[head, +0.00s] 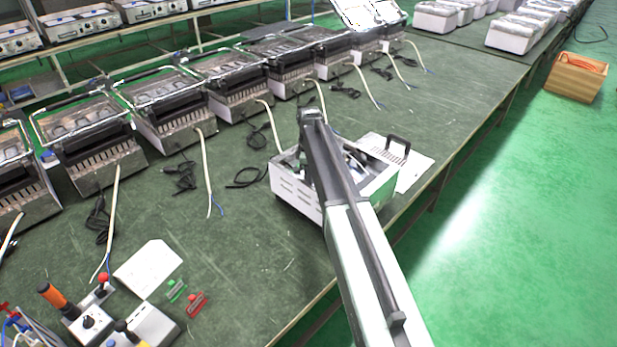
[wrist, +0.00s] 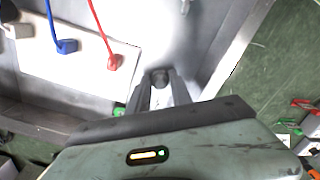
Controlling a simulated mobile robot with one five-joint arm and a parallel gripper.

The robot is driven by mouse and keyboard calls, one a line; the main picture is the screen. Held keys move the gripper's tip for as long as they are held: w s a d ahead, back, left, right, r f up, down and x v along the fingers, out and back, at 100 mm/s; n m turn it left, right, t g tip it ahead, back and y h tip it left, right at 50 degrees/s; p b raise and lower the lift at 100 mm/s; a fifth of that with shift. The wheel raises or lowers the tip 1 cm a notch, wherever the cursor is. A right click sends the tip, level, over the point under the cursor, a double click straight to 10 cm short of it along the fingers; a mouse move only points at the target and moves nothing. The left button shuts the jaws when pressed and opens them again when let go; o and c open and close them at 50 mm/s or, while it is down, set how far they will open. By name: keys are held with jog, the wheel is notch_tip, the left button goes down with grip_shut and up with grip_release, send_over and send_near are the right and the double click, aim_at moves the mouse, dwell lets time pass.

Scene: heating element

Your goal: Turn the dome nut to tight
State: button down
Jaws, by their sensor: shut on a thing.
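In the wrist view my gripper (wrist: 160,84) reaches into the metal housing (wrist: 285,12). Its two fingers are shut on the dome nut (wrist: 160,75), a small dark round piece between the fingertips. The fingers hide the nut's sides, and I cannot tell how it is seated. In the head view the open-topped white housing (head: 296,193) stands on the green bench, and my arm reaches over it. There my fingertips and the nut are hidden.
In the wrist view a blue-ended wire (wrist: 66,46) and a red-ended wire (wrist: 113,62) lie left of my fingers, over a white panel (wrist: 75,75). The housing's wall is close on the right. Several similar units line the bench's back.

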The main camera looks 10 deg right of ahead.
jog(key=m, duration=0.4)
jog(key=shift+m, duration=0.3)
jog(key=m, duration=0.4)
jog(key=shift+s, duration=0.1)
jog(key=m, duration=0.5)
jog(key=shift+a+m, duration=0.1)
jog(key=shift+m, duration=0.3)
jog(key=m, duration=0.4)
jog(key=shift+m, duration=0.3)
jog(key=m, duration=1.9)
